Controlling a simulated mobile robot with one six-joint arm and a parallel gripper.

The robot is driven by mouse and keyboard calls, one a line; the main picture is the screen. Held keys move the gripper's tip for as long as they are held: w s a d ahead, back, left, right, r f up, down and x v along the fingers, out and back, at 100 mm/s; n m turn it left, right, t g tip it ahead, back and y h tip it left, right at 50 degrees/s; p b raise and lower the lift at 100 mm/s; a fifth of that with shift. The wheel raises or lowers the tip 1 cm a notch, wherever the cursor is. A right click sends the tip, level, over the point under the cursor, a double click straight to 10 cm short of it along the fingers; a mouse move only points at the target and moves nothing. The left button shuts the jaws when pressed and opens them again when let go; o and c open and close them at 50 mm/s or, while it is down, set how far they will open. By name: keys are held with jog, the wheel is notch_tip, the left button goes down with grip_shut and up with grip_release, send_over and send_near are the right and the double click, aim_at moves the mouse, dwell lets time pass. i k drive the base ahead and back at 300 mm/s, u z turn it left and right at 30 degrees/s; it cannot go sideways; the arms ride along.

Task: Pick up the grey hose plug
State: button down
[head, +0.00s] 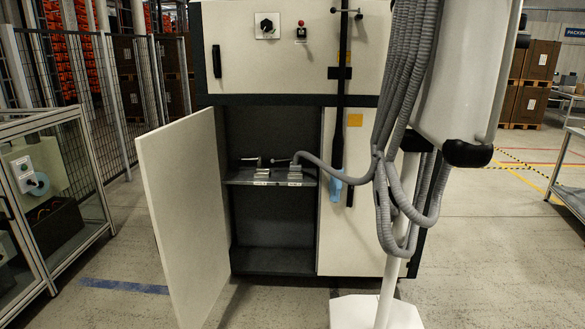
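A grey hose (340,175) runs from the hanging hose bundle into the open cabinet. Its end, which looks like the grey hose plug (298,158), is at the right-hand holder (294,170) on the cabinet's inner shelf (236,177). The plug is small, and I cannot tell how it sits in the holder. A second small dark fitting (250,160) is at the left-hand holder (262,172). Both holders have labels too small to read. My gripper is not in view.
The cabinet door (183,215) stands open to the left. A hose bundle (385,190) and a white post on a base plate (348,312) stand in front of the cabinet's right side. A glazed enclosure (70,195) is at left. Floor is clear in front of the opening.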

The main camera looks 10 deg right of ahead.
aim_at(294, 169)
jog(key=z, duration=0.05)
jog(key=i, duration=1.15)
jog(key=z, duration=0.3)
